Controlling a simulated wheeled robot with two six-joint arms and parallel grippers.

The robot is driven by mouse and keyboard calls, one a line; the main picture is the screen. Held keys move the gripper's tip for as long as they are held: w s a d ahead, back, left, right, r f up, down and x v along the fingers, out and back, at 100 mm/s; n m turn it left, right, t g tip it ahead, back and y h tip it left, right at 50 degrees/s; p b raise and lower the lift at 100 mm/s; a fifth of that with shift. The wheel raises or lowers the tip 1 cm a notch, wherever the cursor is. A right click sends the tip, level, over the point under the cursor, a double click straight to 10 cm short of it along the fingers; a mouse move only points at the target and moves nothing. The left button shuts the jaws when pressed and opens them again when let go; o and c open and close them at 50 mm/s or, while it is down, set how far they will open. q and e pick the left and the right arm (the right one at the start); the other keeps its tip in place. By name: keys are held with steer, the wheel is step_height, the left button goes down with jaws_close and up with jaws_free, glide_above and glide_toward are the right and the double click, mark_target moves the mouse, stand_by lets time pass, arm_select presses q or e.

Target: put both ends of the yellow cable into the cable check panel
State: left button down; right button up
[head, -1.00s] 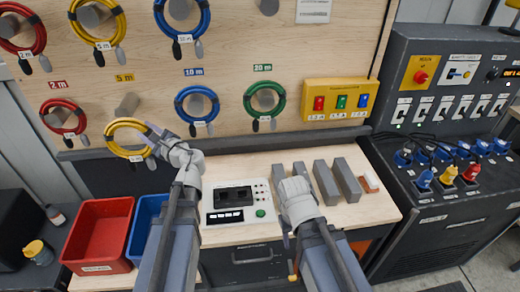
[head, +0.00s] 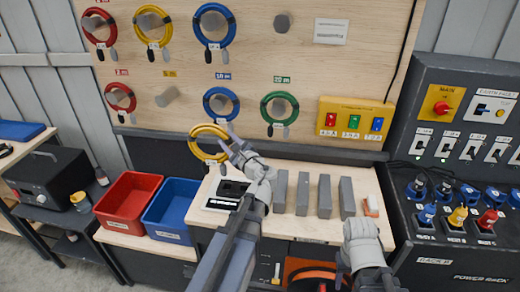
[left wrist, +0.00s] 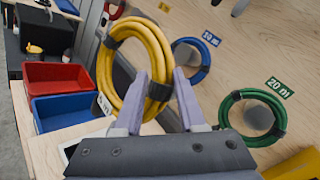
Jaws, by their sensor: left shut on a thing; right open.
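My left gripper (head: 231,146) is shut on the coiled yellow cable (head: 193,146) and holds it in the air off the board, above the back of the bench. In the left wrist view the yellow coil (left wrist: 104,66) stands upright between the fingers (left wrist: 160,90), with dark bands around it and a white tag below. Its plug ends are not clear. The cable check panel (head: 213,203) lies on the bench below, partly hidden by my left arm. My right gripper (head: 343,270) is open and empty at the bench's right front edge; its fingers are hard to see.
Another yellow coil (head: 139,29) hangs in the top row, with red, blue and green coils around. The lower peg (head: 167,97) is bare. A red bin (head: 125,225) and blue bin (head: 172,232) stand left. Several grey blocks (head: 324,196) stand right of the panel.

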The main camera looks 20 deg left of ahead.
arm_select(q)
steer(key=w+d+f+b, duration=0.4)
steer(key=w, duration=0.3)
steer(key=shift+d+f, duration=0.15)
steer(key=shift+f, duration=0.35)
step_height(320, 180, down, 6)
steer(key=b, duration=0.6)
steer(key=shift+f+b, duration=1.65)
steer(key=shift+b, duration=0.1)
stand_by(1.1)
steer(key=shift+c, duration=2.1)
jaws_free()
steer(key=shift+f, duration=0.1)
steer(key=v, duration=0.7)
steer(key=shift+s+d, duration=0.2)
steer(key=shift+d, duration=0.15)
